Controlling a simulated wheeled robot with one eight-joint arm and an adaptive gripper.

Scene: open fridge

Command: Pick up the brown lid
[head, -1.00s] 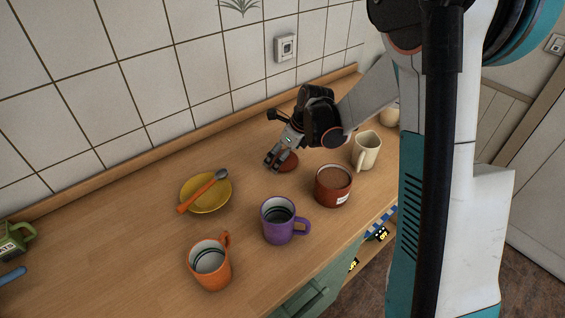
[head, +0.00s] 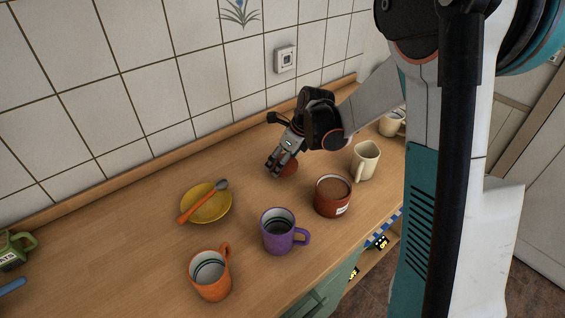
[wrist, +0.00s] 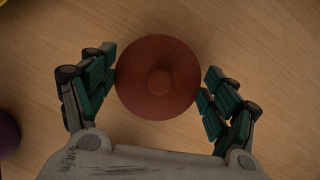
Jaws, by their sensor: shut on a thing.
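The brown lid (wrist: 158,78) is a round reddish-brown disc with a small knob in its middle. In the wrist view it sits between the two green-padded fingers of my gripper (wrist: 158,90), which are at its left and right edges. In the head view the lid (head: 289,168) is partly hidden behind my gripper (head: 278,166), which is shut on it. The lid is at or just above the wooden counter; I cannot tell whether it is clear of the surface.
A brown pot (head: 332,197) and a cream mug (head: 365,162) stand right of the lid. A purple mug (head: 279,232) and an orange mug (head: 210,274) are nearer. A yellow plate (head: 207,204) with a spoon (head: 203,201) lies left. The tiled wall (head: 150,80) runs behind.

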